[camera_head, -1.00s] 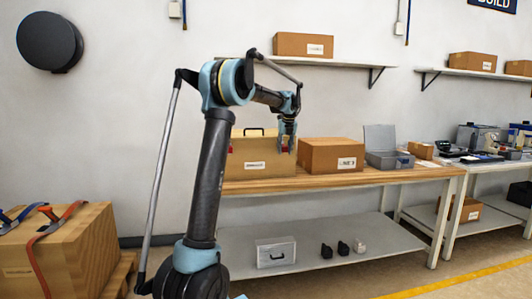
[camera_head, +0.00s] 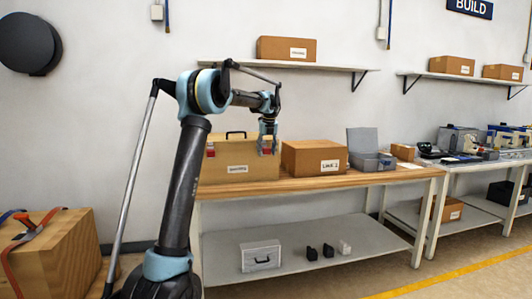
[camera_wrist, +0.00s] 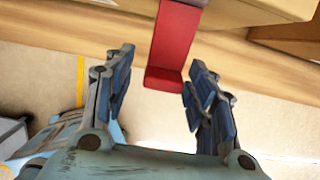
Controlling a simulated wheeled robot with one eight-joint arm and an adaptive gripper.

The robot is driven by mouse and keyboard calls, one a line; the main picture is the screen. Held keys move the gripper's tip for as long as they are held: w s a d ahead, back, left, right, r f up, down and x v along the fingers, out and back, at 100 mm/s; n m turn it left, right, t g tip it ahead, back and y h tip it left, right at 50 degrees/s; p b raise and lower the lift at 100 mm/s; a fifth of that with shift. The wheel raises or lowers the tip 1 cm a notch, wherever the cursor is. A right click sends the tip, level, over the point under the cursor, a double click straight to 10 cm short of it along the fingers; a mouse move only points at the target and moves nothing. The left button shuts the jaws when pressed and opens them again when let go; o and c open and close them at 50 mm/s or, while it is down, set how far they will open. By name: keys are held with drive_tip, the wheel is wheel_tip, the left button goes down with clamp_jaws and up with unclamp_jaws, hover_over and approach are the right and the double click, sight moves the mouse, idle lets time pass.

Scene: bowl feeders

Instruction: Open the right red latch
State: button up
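A tan case (camera_head: 222,164) with a black top handle stands on the wooden bench at the left end. It has a left red latch (camera_head: 210,149) and a right red latch (camera_head: 268,150) near its upper front. In the wrist view the right red latch (camera_wrist: 176,40) is a bent red plate whose lower lip reaches between my fingertips. My gripper (camera_head: 268,133) is over the right latch and partly covers it in the head view. In the wrist view my gripper (camera_wrist: 163,58) is open, with gaps between the latch and both fingers.
A cardboard box (camera_head: 301,160) stands just right of the case, and a grey open-lidded box (camera_head: 366,158) is beyond it. The wooden bench top (camera_head: 300,184) has a narrow clear strip in front. A lower shelf (camera_head: 335,235) holds a small grey case (camera_head: 260,255).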

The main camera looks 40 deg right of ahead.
drive_tip(key=shift+s+r, duration=0.1)
drive_tip(key=v, duration=1.1)
drive_tip(key=shift+r, duration=0.35)
